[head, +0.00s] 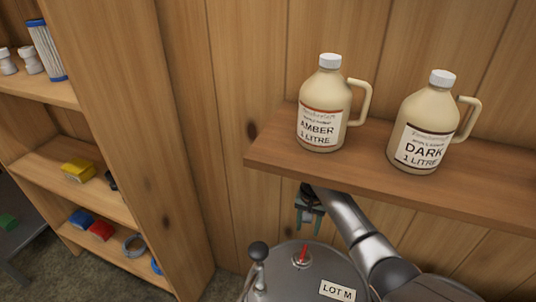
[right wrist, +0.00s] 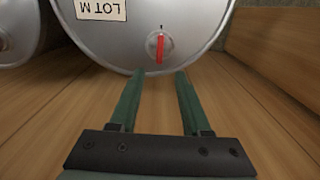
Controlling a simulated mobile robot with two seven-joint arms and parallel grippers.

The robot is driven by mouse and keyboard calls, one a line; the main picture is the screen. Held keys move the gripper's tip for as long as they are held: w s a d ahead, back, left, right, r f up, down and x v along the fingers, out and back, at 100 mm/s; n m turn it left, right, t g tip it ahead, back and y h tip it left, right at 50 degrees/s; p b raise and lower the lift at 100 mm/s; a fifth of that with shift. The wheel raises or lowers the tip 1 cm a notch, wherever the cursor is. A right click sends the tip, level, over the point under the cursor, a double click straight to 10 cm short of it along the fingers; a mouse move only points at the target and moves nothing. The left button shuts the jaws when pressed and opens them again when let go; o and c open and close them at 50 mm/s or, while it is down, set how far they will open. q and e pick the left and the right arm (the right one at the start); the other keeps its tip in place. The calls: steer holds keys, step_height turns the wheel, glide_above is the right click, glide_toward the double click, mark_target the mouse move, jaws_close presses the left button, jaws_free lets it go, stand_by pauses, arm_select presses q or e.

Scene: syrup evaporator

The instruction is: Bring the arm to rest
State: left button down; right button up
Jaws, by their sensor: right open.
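My right gripper (head: 309,217) hangs below the wall shelf, just behind a round metal lid labelled LOT M. It also shows in the right wrist view (right wrist: 160,85), with its two green fingers apart and nothing between them. The fingertips lie near the rim of the metal vessel (right wrist: 200,30); I cannot tell whether they touch it. My right arm (head: 350,225) reaches up from the lower right, passing under the shelf. My left gripper is not in view.
Two jugs, AMBER (head: 322,110) and DARK (head: 425,130), stand on the wooden wall shelf (head: 370,172) above my arm. The LOT M vessel (head: 285,280) has a red-marked dial (head: 302,258) and a black-knobbed lever (head: 258,255). A wooden shelf unit (head: 165,150) stands left.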

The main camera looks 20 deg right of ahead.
steer(key=shift+f, duration=0.1)
